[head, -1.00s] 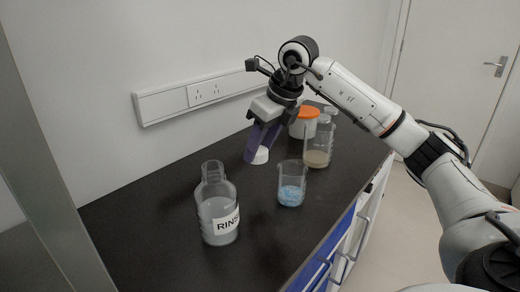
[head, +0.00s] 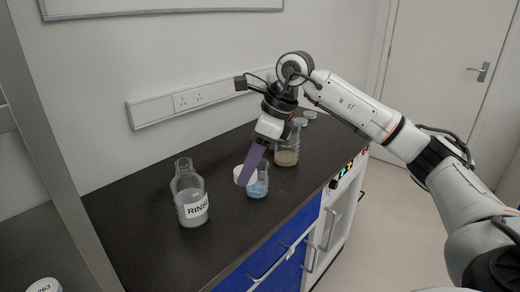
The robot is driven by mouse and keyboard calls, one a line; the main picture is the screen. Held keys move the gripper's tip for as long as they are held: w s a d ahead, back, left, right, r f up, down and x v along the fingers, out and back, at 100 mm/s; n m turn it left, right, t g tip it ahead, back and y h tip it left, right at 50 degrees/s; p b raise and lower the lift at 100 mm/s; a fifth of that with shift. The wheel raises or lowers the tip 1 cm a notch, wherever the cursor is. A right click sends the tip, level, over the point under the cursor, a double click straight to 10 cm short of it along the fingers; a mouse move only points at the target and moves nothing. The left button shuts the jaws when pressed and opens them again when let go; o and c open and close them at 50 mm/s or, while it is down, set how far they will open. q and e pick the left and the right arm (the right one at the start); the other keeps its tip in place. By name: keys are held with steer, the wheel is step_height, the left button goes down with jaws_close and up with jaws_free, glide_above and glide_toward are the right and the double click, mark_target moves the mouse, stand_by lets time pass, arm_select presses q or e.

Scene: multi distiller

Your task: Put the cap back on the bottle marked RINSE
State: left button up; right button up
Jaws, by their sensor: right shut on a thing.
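The clear bottle marked RINSE (head: 190,200) stands upright and uncapped on the dark bench, holding a pale liquid. Its label faces me and its neck is open. My right gripper (head: 245,177) has purple fingers and is shut on a white cap (head: 251,179). The fingers hide part of the cap. The cap shows to the right of the bottle, apart from it, in front of the upper part of a beaker with blue contents. My left gripper is not in view.
The beaker (head: 260,189) stands close to the held cap in the picture. A bottle with tan contents (head: 287,157) stands behind it. A white round top (head: 44,286) shows at the bottom left corner. Bench to the left and front of the RINSE bottle is clear.

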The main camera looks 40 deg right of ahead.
arm_select(q)
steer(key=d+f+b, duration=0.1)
steer(key=b, duration=0.1)
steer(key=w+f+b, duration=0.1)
steer(key=b, duration=0.2)
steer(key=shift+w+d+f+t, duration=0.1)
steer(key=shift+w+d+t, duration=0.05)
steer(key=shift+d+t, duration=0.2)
arm_select(e)
steer(key=s+a+f+n+g+h, duration=0.1)
steer(key=s+a+f+n, duration=0.3)
steer(key=n, duration=0.5)
steer(key=s+a+f+n+g+h, duration=0.1)
steer(key=s+a+f+n+g, duration=0.3)
steer(key=n, duration=0.6)
steer(key=s+a+f+n+g, duration=0.3)
steer(key=s+a+f+n, duration=0.2)
steer(key=a+f+n, duration=0.2)
steer(key=a+n, duration=0.2)
steer(key=shift+a+h, duration=0.3)
steer(key=shift+h, duration=0.1)
